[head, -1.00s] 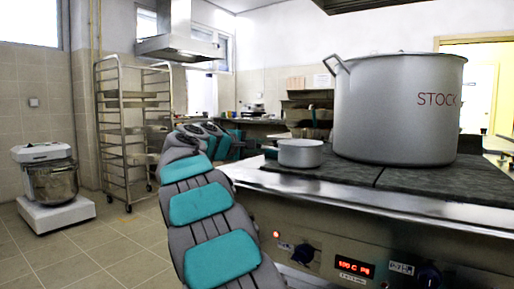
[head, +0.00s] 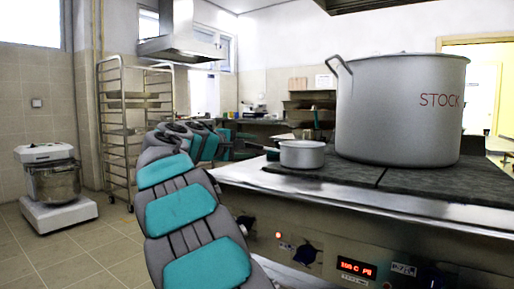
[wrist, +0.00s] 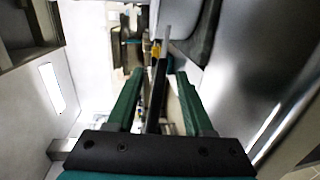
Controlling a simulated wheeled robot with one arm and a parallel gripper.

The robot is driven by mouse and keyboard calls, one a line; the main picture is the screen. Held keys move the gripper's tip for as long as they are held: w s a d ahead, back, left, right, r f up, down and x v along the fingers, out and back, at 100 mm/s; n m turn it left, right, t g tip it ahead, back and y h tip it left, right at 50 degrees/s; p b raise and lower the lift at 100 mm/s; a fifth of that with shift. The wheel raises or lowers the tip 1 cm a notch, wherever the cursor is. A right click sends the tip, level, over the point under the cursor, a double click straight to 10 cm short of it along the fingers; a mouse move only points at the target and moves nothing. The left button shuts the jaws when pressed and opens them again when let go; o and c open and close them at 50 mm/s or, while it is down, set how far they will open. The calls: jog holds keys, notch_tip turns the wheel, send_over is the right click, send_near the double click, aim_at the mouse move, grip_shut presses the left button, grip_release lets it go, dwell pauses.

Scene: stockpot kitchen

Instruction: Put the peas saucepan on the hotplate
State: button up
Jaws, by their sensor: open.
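A small grey saucepan (head: 304,156) stands upright on the dark cooking top (head: 330,180), near its far left edge. A dark green piece, its handle or one of my fingers, shows at its left side; I cannot tell which. I can read no label or contents. In the wrist view my gripper (wrist: 158,78) is open, with its two green fingers apart. A long dark bar (wrist: 156,100) runs between the fingers; I cannot tell what it is. In the head view my arm reaches away toward the back, and the gripper cannot be made out clearly.
A large stockpot (head: 400,112) marked STOCK stands right of the saucepan and fills much of the top. The stove front has knobs and a red display (head: 356,268). A rack trolley (head: 122,125) and a mixer (head: 54,185) stand at left, with bare floor between.

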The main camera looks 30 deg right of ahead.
jog(key=v, duration=0.7)
